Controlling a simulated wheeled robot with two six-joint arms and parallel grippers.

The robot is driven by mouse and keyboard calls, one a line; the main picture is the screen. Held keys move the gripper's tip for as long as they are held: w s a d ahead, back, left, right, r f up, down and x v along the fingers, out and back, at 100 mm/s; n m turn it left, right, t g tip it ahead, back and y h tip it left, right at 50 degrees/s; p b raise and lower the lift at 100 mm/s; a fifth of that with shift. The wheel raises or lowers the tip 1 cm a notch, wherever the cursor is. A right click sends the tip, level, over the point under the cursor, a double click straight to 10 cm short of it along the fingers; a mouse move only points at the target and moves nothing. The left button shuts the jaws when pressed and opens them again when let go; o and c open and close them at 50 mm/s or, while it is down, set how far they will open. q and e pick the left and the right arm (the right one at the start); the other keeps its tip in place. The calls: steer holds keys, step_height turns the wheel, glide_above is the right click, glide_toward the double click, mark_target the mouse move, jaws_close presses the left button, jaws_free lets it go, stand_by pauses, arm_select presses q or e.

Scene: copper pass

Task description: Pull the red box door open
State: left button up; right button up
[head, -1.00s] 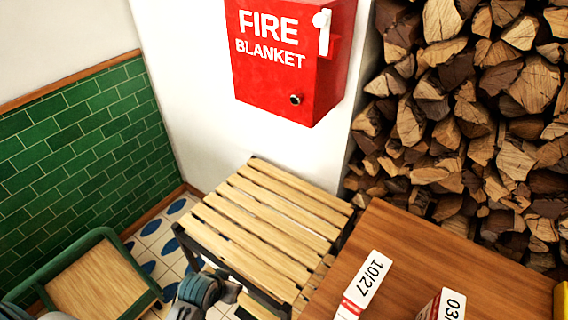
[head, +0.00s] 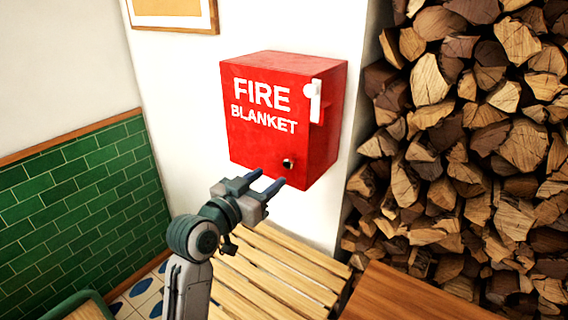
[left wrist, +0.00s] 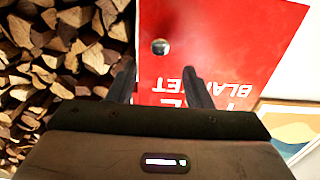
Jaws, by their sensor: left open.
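The red box (head: 265,145), marked FIRE BLANKET, is fixed to the white wall. Its door looks shut. A small round metal knob (head: 288,163) sits at the lower right of the door, and a white handle-like piece (head: 314,102) is at the upper right edge. My left gripper (head: 270,183) is open and empty, just below and in front of the box's lower edge, pointing toward the knob. In the left wrist view the red door (left wrist: 215,50) appears upside down, with the knob (left wrist: 160,46) ahead of and between the open fingers (left wrist: 160,85), apart from them. My right gripper is out of view.
A slatted wooden bench (head: 270,270) stands below the box. A wooden table (head: 430,295) is at the lower right. Stacked firewood (head: 470,130) fills the right side. A framed picture (head: 175,12) hangs at the upper left.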

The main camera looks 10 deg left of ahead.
mark_target(287, 164)
arm_select(q)
steer(key=p+x, duration=0.1)
steer(key=x, duration=0.6)
steer(key=shift+w+d+p, duration=0.15)
steer(key=shift+w+p, duration=0.15)
steer(key=shift+p, duration=0.1)
jaws_close()
